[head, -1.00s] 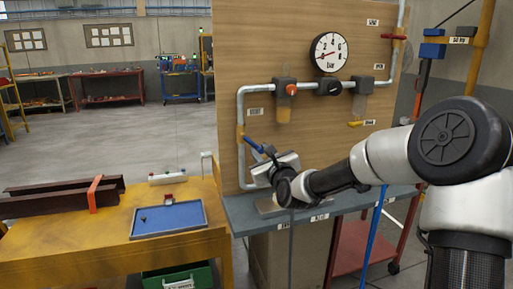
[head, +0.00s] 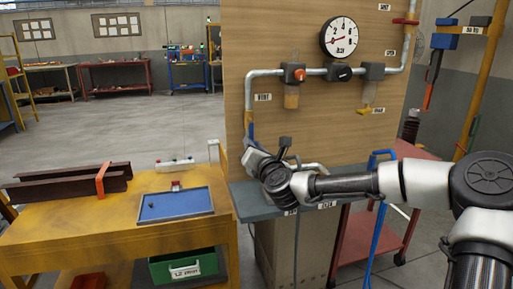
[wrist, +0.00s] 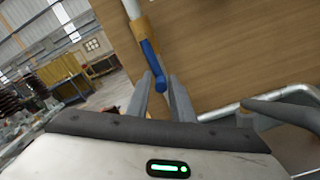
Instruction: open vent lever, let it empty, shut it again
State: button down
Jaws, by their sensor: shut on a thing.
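The blue vent lever (head: 251,131) hangs from its valve on the left vertical pipe, below the VENT label (head: 263,98), and points steeply down, nearly along the pipe. In the wrist view its blue handle (wrist: 151,62) runs down from the yellow valve body (wrist: 141,28), with its end between my fingers. My gripper (wrist: 161,93) is shut on that handle end. In the head view my gripper (head: 256,156) partly hides the handle and the lower pipe. The round gauge (head: 340,37) above has its red needle pointing left and slightly down, near the low end.
The wooden panel (head: 300,120) stands close behind my gripper. A grey bench ledge (head: 262,208) lies below it. A yellow table (head: 100,225) with a blue tray (head: 176,205) stands at the left. A red cart (head: 365,235) is at the right.

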jog(key=shift+w+d+r+m, duration=0.15)
jog(key=shift+d+m, duration=0.1)
jog(key=shift+m, duration=0.35)
jog(key=c, duration=1.7)
grip_release()
jog(key=shift+c, duration=0.2)
jog(key=shift+a, duration=0.1)
jog(key=p+v, duration=0.2)
jog(key=v, duration=1.5)
jog(key=shift+s, duration=0.35)
